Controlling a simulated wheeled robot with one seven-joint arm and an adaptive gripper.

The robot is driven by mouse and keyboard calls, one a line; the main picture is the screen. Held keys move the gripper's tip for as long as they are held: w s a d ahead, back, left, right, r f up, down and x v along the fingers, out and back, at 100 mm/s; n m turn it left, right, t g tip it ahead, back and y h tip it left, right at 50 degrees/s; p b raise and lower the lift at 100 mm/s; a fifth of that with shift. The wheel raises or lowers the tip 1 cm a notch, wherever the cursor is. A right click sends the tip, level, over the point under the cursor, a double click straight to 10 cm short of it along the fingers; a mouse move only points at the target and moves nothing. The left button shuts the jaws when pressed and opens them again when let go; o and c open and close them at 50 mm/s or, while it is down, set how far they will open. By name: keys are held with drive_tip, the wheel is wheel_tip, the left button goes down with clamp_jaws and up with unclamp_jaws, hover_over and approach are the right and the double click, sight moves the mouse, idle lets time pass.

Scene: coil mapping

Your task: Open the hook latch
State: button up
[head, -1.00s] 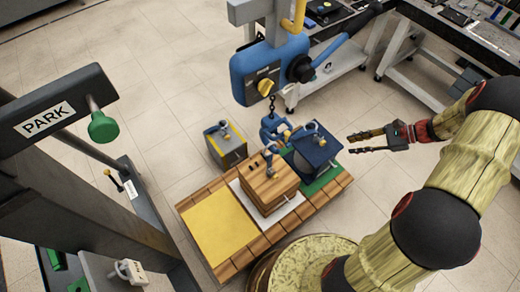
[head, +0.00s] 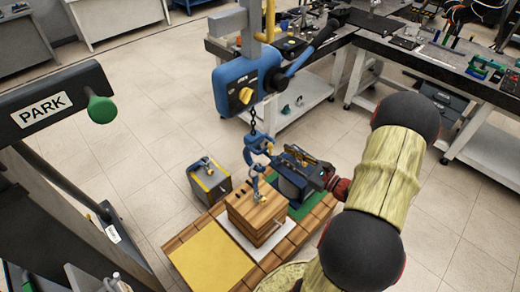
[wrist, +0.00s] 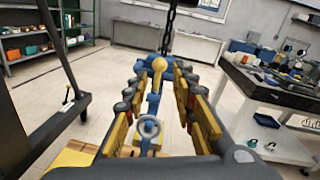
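The blue hook (head: 258,145) hangs on a dark chain (head: 253,118) below the blue hoist (head: 247,82). In the wrist view the blue hook (wrist: 153,103) stands ahead, between the lines of my two fingers, with a yellow knob-ended lever (wrist: 159,65) and a round grey ring (wrist: 148,127). I cannot tell which part is the latch. My gripper (head: 287,152) points left toward the hook, just right of it. Its fingers (wrist: 160,88) are apart with nothing visibly clamped. Whether they touch the hook is unclear.
A wooden block (head: 250,210) stands below the hook on a white plate. A grey box (head: 207,181) stands left. A yellow pad (head: 210,258) lies on the pallet. A PARK-marked frame (head: 50,100) is far left.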

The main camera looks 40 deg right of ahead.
sight(270, 146)
drive_tip(key=shift+b+x, duration=0.7)
drive_tip(key=shift+x, duration=3.15)
drive_tip(key=shift+c, duration=0.8)
clamp_jaws()
